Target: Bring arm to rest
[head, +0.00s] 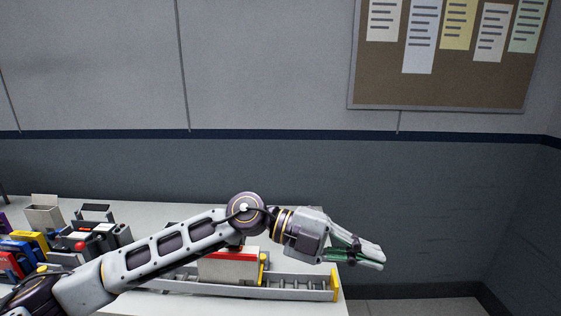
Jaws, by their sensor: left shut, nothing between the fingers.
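My left arm comes in from the lower left and reaches across the front of the white table. My left gripper (378,258) is shut and empty, with its greenish-grey fingers pointing right. The fingers are past the table's right edge, over open space. My right gripper does not show in the head view.
The white table (160,212) holds a grey rack (215,290) with a yellow end and a red-and-white box (228,268), partly behind my arm. Several coloured items and an open box (44,215) crowd the left. A notice board (440,85) hangs on the wall. Floor right of the table is clear.

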